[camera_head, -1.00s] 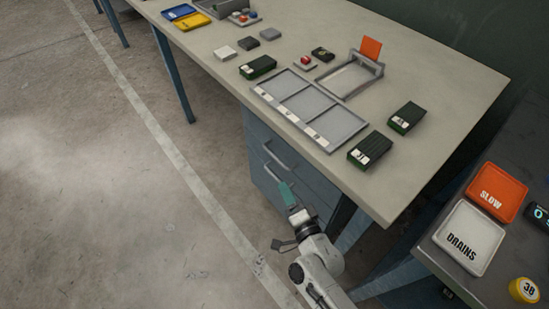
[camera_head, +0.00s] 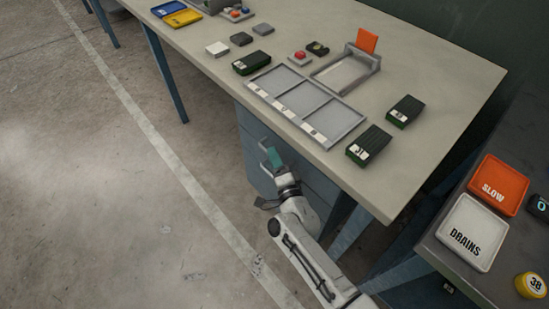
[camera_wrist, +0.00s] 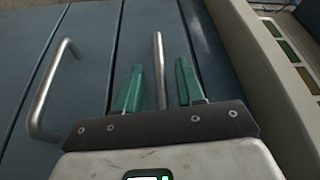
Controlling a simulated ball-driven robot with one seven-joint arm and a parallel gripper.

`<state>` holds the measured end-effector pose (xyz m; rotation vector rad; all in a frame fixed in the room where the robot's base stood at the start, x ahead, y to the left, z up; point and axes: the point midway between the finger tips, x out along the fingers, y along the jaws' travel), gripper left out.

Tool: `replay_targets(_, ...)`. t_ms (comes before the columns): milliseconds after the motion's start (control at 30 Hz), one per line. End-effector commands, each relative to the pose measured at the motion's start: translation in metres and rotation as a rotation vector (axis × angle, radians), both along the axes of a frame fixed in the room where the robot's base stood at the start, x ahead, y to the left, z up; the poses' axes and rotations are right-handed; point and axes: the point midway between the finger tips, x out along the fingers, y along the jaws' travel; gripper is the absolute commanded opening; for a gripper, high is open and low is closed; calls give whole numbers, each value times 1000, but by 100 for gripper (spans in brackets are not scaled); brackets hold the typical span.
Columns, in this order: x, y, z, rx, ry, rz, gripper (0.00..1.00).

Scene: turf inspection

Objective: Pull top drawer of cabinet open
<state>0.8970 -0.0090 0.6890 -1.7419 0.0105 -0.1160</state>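The blue-grey cabinet (camera_head: 252,128) stands under the workbench, and its drawer fronts (camera_wrist: 90,65) fill much of the wrist view. My gripper (camera_head: 273,159) is at the upper part of the cabinet front. In the wrist view its two green fingers (camera_wrist: 158,88) are open, one on each side of the top drawer's metal bar handle (camera_wrist: 160,65). Gaps show between the bar and both fingers. A lower drawer's handle (camera_wrist: 45,92) is to the left in the wrist view. The top drawer looks closed. My gripper partly hides its handle in the head view.
The workbench top (camera_head: 420,150) overhangs the cabinet and holds a divided tray (camera_head: 305,105) and several boxes. It edges the right of the wrist view (camera_wrist: 255,70). A dark side table (camera_head: 440,255) stands at right. The floor (camera_head: 90,200) at left is clear.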

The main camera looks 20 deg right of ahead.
Motion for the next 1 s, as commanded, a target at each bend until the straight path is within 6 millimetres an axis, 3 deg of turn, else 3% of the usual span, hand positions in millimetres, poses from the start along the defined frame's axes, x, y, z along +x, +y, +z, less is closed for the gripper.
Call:
replay_targets(333,4,0,1,0,0,0,38)
replay_targets(733,4,0,1,0,0,0,1)
replay_targets(1000,4,0,0,0,0,1,0)
